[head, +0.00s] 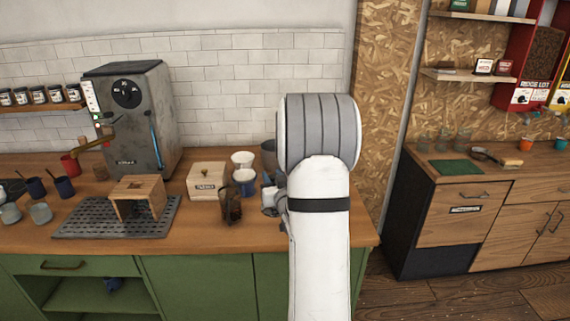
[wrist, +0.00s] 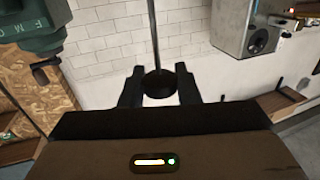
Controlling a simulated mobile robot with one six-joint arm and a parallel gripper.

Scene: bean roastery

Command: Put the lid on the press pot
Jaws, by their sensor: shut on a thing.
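My gripper (wrist: 158,90) shows in the wrist view with its two dark fingers closed in on a round black piece (wrist: 158,82). A thin dark rod (wrist: 153,35) runs from that piece to the top edge of the view; I take them as part of the press pot lid. The lid's disc cannot be made out. In the head view my white arm hides most of the gripper and what it holds. A dark brown glass vessel (head: 231,207), which looks like the press pot, stands upright on the wooden counter, left of my arm.
A wooden stand (head: 138,188) sits on a dark perforated mat (head: 80,225) to the left. A grey machine (head: 150,125) stands behind. The counter (head: 205,237) is bare along its front edge.

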